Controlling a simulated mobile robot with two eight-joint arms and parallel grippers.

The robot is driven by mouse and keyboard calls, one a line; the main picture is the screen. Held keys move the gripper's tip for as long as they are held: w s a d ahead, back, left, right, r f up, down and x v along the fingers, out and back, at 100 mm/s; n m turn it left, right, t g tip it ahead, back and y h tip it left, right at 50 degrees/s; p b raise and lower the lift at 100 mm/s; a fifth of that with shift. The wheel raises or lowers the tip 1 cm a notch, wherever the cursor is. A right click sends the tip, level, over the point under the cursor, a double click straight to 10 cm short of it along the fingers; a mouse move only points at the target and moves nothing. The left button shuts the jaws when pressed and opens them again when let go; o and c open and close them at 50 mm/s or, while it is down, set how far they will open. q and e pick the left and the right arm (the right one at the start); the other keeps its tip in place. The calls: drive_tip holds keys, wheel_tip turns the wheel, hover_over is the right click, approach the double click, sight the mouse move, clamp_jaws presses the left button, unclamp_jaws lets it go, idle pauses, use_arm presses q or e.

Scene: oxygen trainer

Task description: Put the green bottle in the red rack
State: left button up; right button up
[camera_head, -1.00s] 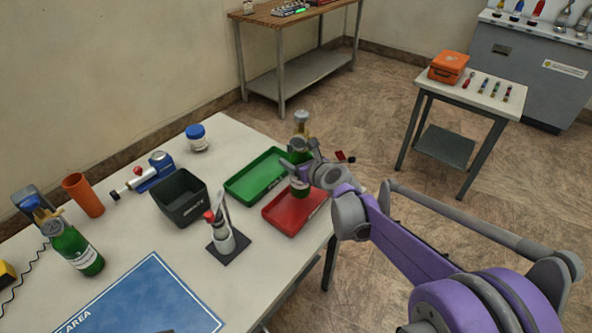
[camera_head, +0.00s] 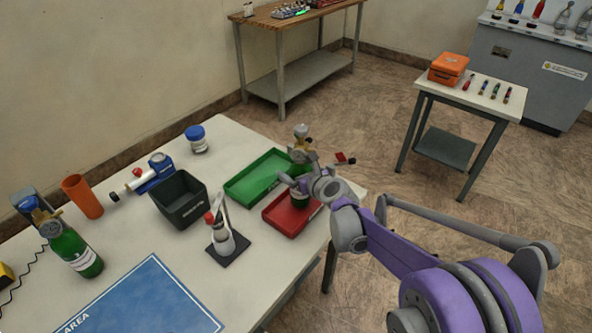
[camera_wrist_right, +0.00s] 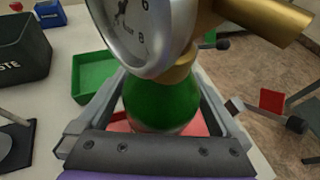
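A green bottle with a brass valve and gauge (camera_head: 300,168) stands upright over the red rack (camera_head: 280,217) at the table's right end. My right gripper (camera_head: 296,183) is around the bottle's body. In the right wrist view the green bottle (camera_wrist_right: 162,100) is between the two fingers, with the gauge close to the camera; the fingers' contact with it is partly hidden. Part of the red rack (camera_wrist_right: 118,127) shows beneath. The bottle's base is low at the rack; I cannot tell whether it touches the floor of the rack. My left gripper is not in view.
A green tray (camera_head: 257,176) adjoins the red rack on the left. A black bin (camera_head: 180,199) and a small bottle on a dark stand (camera_head: 224,238) are nearby. Another green cylinder (camera_head: 74,250) stands at the far left of the table, by a blue mat (camera_head: 145,300).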

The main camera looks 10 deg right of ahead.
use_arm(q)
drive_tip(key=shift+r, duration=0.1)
use_arm(e)
drive_tip(key=shift+r, duration=0.15)
use_arm(q)
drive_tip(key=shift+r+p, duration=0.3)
drive_tip(key=shift+p, duration=0.1)
use_arm(e)
drive_tip(key=v, duration=1.2)
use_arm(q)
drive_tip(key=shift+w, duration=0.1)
use_arm(e)
drive_tip(key=s+a+f+n+g, duration=0.2)
drive_tip(key=s+n+g, duration=0.1)
drive_tip(key=s+n, duration=0.6)
drive_tip(key=s+a+f+n+g, duration=0.2)
drive_tip(key=s+a+f+n, duration=0.1)
drive_tip(key=s+n, duration=0.55)
drive_tip(key=s+d+f+n+g+h, duration=0.1)
drive_tip(key=s+d+f+n, duration=0.1)
drive_tip(key=s+n, duration=0.3)
drive_tip(key=s+d+f+n+g+h, duration=0.2)
drive_tip(key=s+n, duration=0.3)
drive_tip(key=n, duration=0.5)
drive_tip(key=shift+s+f+h, duration=0.15)
drive_tip(key=shift+f+h, duration=0.15)
drive_tip(key=shift+f, duration=0.2)
